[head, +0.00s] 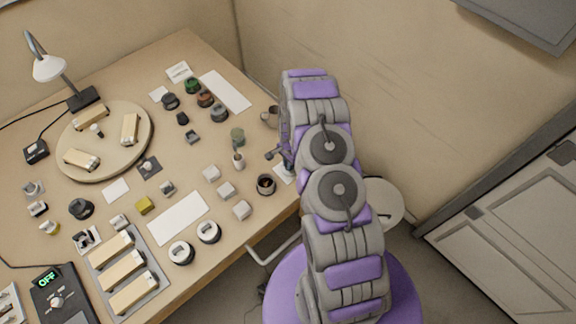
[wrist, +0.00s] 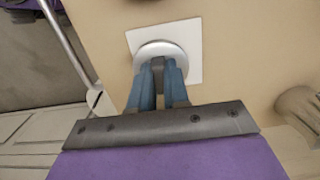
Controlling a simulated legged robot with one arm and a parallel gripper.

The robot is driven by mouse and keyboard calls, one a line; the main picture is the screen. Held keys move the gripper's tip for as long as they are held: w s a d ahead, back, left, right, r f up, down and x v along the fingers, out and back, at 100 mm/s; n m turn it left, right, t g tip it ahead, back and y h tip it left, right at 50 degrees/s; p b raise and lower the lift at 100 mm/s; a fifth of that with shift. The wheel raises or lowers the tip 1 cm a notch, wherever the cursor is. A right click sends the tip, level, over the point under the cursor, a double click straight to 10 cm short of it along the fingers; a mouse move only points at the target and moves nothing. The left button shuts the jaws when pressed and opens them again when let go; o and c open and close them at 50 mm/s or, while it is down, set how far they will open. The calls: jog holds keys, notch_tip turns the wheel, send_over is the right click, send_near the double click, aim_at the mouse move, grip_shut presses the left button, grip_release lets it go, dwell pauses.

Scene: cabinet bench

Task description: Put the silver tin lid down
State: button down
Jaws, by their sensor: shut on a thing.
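The silver tin lid (wrist: 160,48) is a round, shiny disc in the wrist view, just beyond my fingertips. My gripper (wrist: 158,64) has blue fingers shut on the lid's small raised middle. The lid is over a white square card (wrist: 192,72) on the tabletop; I cannot tell whether it touches the card. In the head view my gripper (head: 280,154) is low at the right edge of the bench, above the white card (head: 284,174). The lid cannot be made out there. An open dark round tin (head: 265,185) stands just left of the card.
A brown cup (head: 270,116) stands behind my gripper. Small pale blocks (head: 226,190) are nearby. The bench edge (head: 283,213) is close by. A round stool top (head: 382,205) is to the right.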

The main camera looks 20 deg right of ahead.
jog(key=shift+w+d, duration=0.15)
jog(key=shift+w, duration=0.45)
jog(key=shift+s+f, duration=0.1)
jog(key=shift+f, duration=1.75)
jog(key=shift+r, duration=0.1)
jog(key=c, duration=1.1)
grip_release()
